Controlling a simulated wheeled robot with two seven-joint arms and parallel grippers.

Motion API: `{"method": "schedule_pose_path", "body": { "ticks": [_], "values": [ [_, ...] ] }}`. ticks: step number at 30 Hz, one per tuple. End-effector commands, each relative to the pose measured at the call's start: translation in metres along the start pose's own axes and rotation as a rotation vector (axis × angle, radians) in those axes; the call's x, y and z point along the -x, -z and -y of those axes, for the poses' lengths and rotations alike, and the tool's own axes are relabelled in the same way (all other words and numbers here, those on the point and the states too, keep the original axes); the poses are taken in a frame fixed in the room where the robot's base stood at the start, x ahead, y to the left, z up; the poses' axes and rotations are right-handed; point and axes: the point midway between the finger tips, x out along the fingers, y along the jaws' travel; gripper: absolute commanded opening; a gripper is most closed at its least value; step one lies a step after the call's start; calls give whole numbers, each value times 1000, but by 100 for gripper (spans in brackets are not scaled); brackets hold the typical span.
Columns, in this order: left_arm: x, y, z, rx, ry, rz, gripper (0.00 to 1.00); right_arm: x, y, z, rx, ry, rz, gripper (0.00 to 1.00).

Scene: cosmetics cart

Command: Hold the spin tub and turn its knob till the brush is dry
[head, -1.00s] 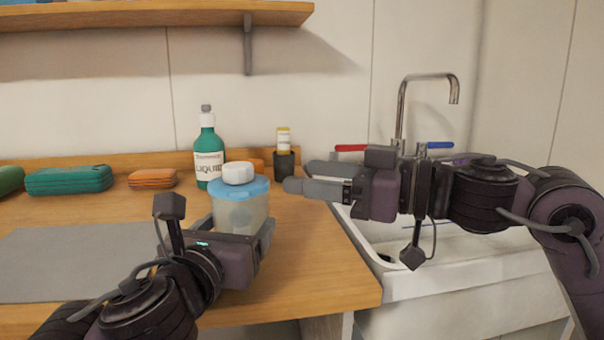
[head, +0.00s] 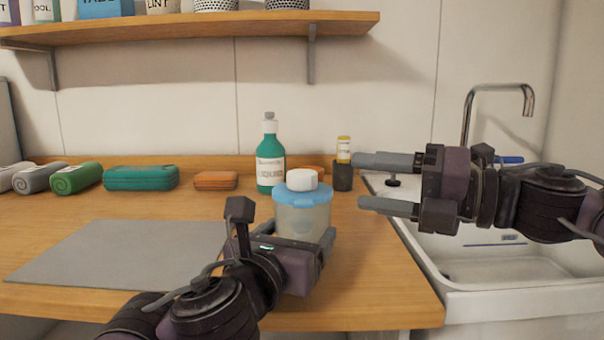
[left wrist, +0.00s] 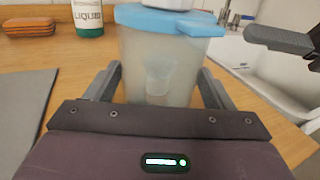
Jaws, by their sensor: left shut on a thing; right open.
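The spin tub (head: 303,222) is a translucent tub with a blue lid and a white knob (head: 302,180) on top. It stands upright on the wooden counter near its front edge. My left gripper (head: 318,245) is shut on the tub's sides; the left wrist view shows a finger on either side of the tub (left wrist: 160,72). A pale, blurred shape shows through the tub wall; I cannot tell if it is the brush. My right gripper (head: 374,182) is open and empty, to the right of the tub and knob, its fingers pointing left.
A green liquid bottle (head: 270,160) and a dark cup (head: 343,176) holding a yellow-labelled item stand behind the tub. Orange (head: 215,180) and teal (head: 141,178) cases lie at the back left. A grey mat (head: 120,255) lies bare at left. The sink (head: 490,262) is at right.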

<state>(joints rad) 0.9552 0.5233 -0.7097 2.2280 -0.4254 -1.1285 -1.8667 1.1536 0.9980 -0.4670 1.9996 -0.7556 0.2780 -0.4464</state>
Motion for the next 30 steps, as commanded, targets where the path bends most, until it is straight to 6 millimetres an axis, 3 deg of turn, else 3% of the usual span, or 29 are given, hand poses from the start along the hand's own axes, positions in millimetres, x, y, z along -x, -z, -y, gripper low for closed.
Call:
{"method": "schedule_pose_path", "body": {
  "ticks": [9, 15, 23, 30],
  "values": [
    [0, 0, 0, 1, 0, 1, 44, 5, -7, 5, 691, -19, -12, 61],
    [0, 0, 0, 1, 0, 1, 44, 8, -10, 7, 960, -30, -12, 61],
    [0, 0, 0, 1, 0, 1, 44, -4, -10, 7, 1050, -37, -10, 61],
    [0, -1, 0, 1, 0, 1, 44, -50, -9, 4, 1048, -39, -11, 61]
  ]
}}
